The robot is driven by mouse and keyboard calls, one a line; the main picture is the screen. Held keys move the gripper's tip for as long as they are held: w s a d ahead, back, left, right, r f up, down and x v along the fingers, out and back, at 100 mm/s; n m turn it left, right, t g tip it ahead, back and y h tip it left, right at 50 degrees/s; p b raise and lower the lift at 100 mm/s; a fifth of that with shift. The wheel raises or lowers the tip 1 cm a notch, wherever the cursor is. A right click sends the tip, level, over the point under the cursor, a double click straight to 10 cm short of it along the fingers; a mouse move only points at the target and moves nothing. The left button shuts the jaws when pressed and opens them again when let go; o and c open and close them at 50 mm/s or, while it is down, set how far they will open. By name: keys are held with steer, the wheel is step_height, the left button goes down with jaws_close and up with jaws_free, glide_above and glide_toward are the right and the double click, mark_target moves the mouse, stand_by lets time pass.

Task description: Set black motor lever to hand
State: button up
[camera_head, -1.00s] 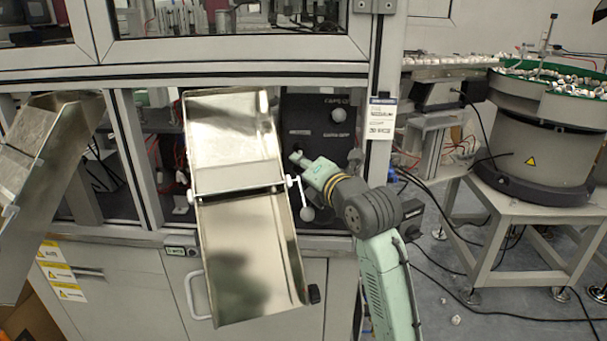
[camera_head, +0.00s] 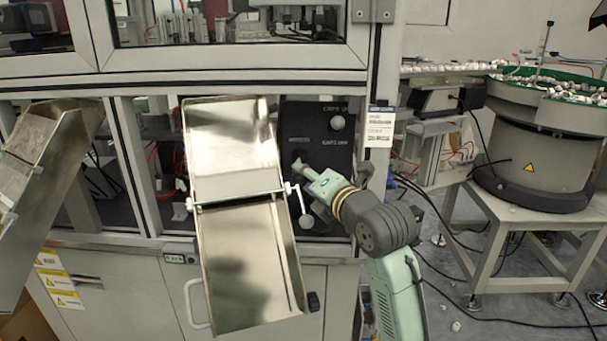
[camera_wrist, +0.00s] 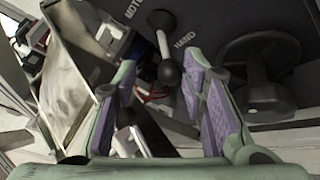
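In the wrist view, the black motor lever (camera_wrist: 168,72) is a metal rod with a black ball at its end. It hangs from a round hub on a dark panel, between the words MOTOR and HAND (camera_wrist: 184,40). My gripper (camera_wrist: 162,62) is open, one purple-padded finger on each side of the ball in the picture. No contact shows, and I cannot tell the depth between them. In the head view, my gripper (camera_head: 298,168) is in front of the black panel (camera_head: 325,150); the lever cannot be made out there.
A black handwheel (camera_wrist: 262,60) is right of my gripper in the wrist view. A cabinet post (camera_head: 374,165) is at the right.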

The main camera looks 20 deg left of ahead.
steer(key=v, duration=0.9)
